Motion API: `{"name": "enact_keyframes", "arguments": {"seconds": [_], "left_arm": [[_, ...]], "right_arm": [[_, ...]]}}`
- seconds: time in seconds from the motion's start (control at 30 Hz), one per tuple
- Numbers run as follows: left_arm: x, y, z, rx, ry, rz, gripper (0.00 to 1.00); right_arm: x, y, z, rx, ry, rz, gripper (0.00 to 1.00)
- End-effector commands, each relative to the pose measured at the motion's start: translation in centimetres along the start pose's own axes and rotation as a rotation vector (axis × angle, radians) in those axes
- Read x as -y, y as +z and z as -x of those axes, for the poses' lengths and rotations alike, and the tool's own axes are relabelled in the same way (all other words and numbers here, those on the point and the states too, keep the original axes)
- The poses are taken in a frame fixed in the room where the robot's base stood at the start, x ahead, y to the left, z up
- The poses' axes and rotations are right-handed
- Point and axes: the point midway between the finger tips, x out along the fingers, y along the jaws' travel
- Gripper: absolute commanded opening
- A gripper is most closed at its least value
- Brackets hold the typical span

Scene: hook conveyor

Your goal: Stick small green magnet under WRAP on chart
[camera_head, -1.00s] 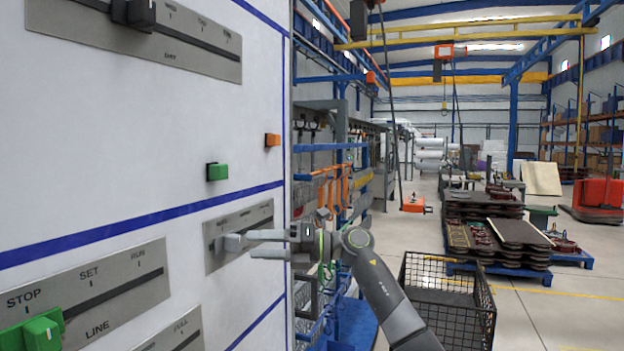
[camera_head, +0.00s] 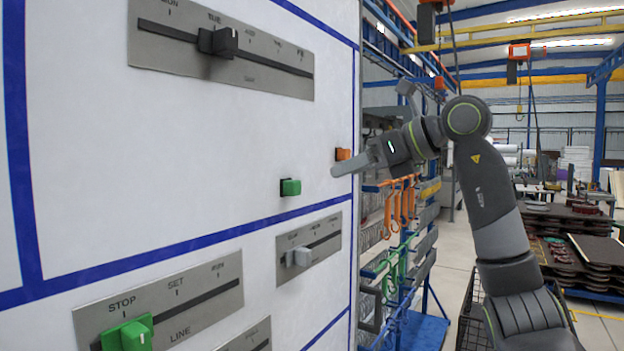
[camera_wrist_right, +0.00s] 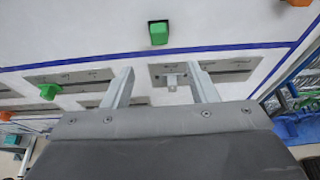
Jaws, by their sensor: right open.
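The small green magnet (camera_head: 290,187) sits on the white chart board (camera_head: 230,150), just above a blue line. It also shows in the right wrist view (camera_wrist_right: 158,32), above and beyond the fingertips. My right gripper (camera_head: 372,130) is open and empty, in front of the board's right edge, right of and a little above the magnet. In the wrist view its two fingers (camera_wrist_right: 163,85) stand apart, and nothing is between them in contact. I cannot read WRAP on any label. My left gripper is not in view.
An orange magnet (camera_head: 343,154) is on the board close to my right finger.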

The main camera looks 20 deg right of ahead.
Motion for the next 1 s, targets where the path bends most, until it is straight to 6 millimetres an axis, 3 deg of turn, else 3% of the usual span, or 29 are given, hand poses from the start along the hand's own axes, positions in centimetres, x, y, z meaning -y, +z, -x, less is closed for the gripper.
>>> {"name": "enact_keyframes", "arguments": {"seconds": [0.3, 0.5, 0.7, 1.0], "left_arm": [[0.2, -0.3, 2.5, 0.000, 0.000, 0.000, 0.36], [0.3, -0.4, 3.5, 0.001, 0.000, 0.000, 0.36], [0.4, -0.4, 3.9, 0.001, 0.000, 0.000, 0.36], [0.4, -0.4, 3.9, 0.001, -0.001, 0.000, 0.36]], "right_arm": [[-0.1, 0.3, -6.4, -0.001, 0.006, -0.002, 0.53], [-0.1, 0.2, -9.6, -0.001, 0.004, -0.002, 0.53], [0.0, 0.1, -11.2, -0.001, 0.002, 0.000, 0.53], [0.0, 0.0, -11.4, 0.000, 0.001, 0.000, 0.53]]}}
